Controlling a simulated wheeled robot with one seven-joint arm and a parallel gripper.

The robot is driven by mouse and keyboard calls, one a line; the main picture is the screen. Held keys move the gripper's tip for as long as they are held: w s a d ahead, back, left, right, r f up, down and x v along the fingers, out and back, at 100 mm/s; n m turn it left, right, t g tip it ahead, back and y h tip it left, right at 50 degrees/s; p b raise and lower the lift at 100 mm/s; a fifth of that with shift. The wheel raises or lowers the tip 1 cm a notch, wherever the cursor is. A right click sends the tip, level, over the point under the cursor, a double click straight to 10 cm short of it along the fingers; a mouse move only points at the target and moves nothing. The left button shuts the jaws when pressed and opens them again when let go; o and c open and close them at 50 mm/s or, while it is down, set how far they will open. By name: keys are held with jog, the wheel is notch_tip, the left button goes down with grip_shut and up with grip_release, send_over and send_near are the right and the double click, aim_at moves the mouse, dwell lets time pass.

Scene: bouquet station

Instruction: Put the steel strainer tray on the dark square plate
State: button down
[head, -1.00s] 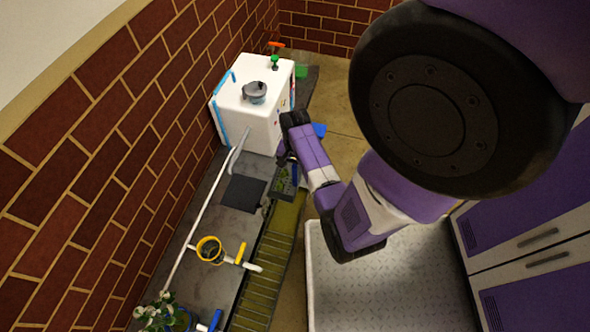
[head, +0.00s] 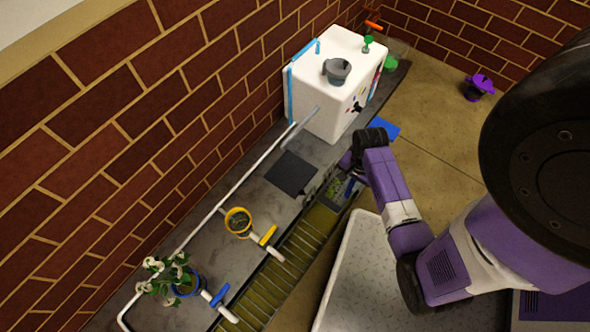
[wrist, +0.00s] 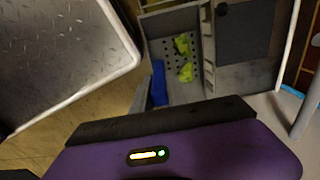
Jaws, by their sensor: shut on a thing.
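The steel strainer tray (head: 335,190) is a grey box with a perforated floor. In the wrist view the tray (wrist: 168,56) holds yellow-green scraps and a blue piece lies along its side. The dark square plate (head: 291,173) lies flat and bare on the grey counter, just left of the tray. It also shows in the wrist view (wrist: 243,32), right of the tray.
A white box (head: 335,100) with a grey pot on top stands behind the plate. A yellow pot (head: 238,222) and a blue flowerpot (head: 187,283) stand nearer on the counter. A slatted channel (head: 285,262) runs along its right edge. A metal-topped platform (head: 365,265) is to the right.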

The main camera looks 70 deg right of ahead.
jog(key=w+d+b, duration=0.2)
jog(key=w+b, duration=0.1)
jog(key=w, duration=0.6)
jog(key=w+d+b, duration=0.3)
jog(key=w, duration=0.7)
notch_tip(320, 180, down, 12)
jog(key=b, duration=0.6)
jog(key=shift+w+r+b, duration=0.15)
jog(key=shift+r+b, duration=0.1)
jog(key=shift+b, duration=0.15)
jog(key=shift+f, duration=0.15)
jog(key=c, duration=1.3)
grip_release()
